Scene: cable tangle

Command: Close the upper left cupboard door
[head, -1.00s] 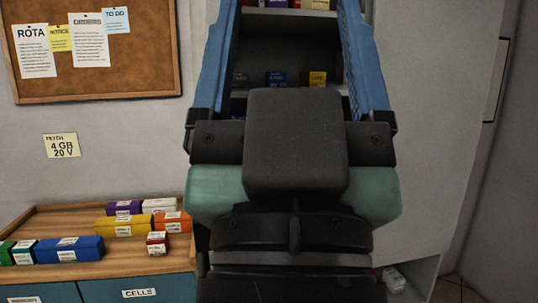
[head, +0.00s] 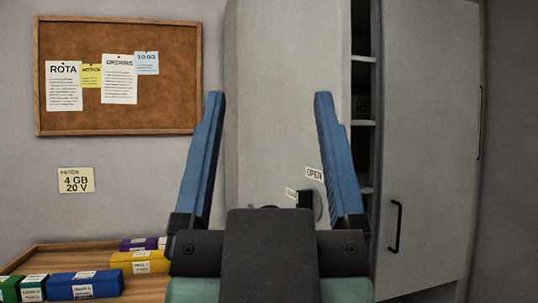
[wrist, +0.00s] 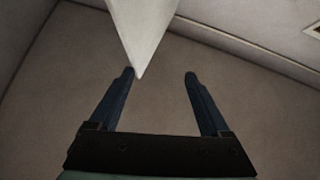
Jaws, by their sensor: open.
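A pale panel (head: 280,100), which looks like the upper left cupboard door, stands partly open behind my gripper. A dark gap with shelf edges (head: 362,122) shows at its right side. Low on the panel are an OPEN label (head: 314,174) and a dark round fitting, partly hidden by my gripper. My gripper (head: 269,94) is open and points up in front of the panel. In the wrist view my gripper (wrist: 160,74) is open, with a white pointed corner (wrist: 142,35) reaching down near the left fingertip. I cannot tell whether they touch.
A right-hand cupboard door (head: 432,120) with a black handle (head: 395,226) stands right of the gap. A cork noticeboard (head: 118,118) hangs on the left wall. Below it, a wooden shelf (head: 146,288) carries several small coloured boxes.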

